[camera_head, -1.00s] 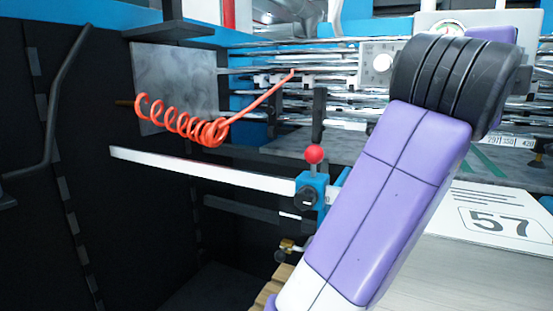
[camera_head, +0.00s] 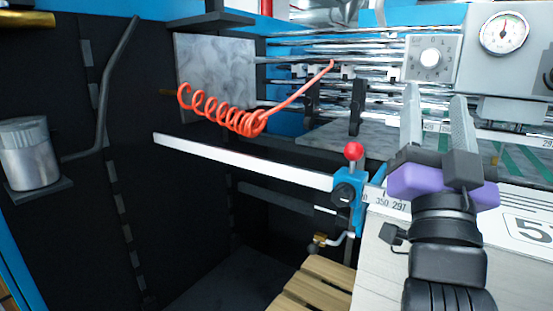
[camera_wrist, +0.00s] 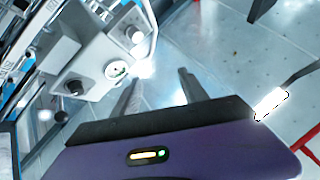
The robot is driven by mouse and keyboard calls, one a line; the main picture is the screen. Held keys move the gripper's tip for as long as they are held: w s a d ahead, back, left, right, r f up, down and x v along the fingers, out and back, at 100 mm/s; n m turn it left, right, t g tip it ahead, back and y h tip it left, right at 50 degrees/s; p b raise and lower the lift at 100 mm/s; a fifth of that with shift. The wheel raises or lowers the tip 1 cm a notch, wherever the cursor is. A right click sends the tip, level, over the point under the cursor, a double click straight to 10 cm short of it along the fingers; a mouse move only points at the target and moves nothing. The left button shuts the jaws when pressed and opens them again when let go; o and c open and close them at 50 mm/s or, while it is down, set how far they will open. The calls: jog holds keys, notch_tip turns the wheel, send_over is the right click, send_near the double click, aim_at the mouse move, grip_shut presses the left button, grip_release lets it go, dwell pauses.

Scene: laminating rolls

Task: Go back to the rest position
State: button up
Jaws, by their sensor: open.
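My gripper (camera_head: 436,112) is at the right of the head view, pointing up in front of the laminating machine. Its two grey fingers stand apart with nothing between them. In the wrist view my gripper (camera_wrist: 158,92) also shows its fingers spread and empty, with floor behind them. It touches nothing that I can see.
A control box with a dial (camera_head: 430,58) and a gauge (camera_head: 504,33) stand behind my gripper. A coiled orange hose (camera_head: 225,112) hangs at the left. A red-knobbed clamp (camera_head: 353,151) sits on a white rail (camera_head: 240,162). A wooden pallet (camera_head: 312,288) lies below.

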jog(key=s+a+f+n+g+y+p, duration=0.15)
jog(key=s+f+n+y, duration=0.35)
jog(key=f, duration=0.6)
jog(key=s+a+f+n+g+y+p, duration=0.15)
jog(key=s+f+n+y, duration=0.45)
jog(key=f, duration=0.6)
jog(key=s+f+m+g+h+p, duration=0.1)
jog(key=s+f+g, duration=0.1)
jog(key=s+f, duration=0.3)
jog(key=s+d+f+m+g+h, duration=0.1)
jog(key=s+f+g, duration=0.2)
jog(key=s, duration=0.9)
jog(key=s+d+f+m+g+h+p, duration=0.1)
jog(key=s+f+m+g, duration=0.1)
jog(key=s+f, duration=0.6)
jog(key=shift+s+g+p, duration=0.3)
jog(key=shift+s+p, duration=0.05)
jog(key=shift+s, duration=0.1)
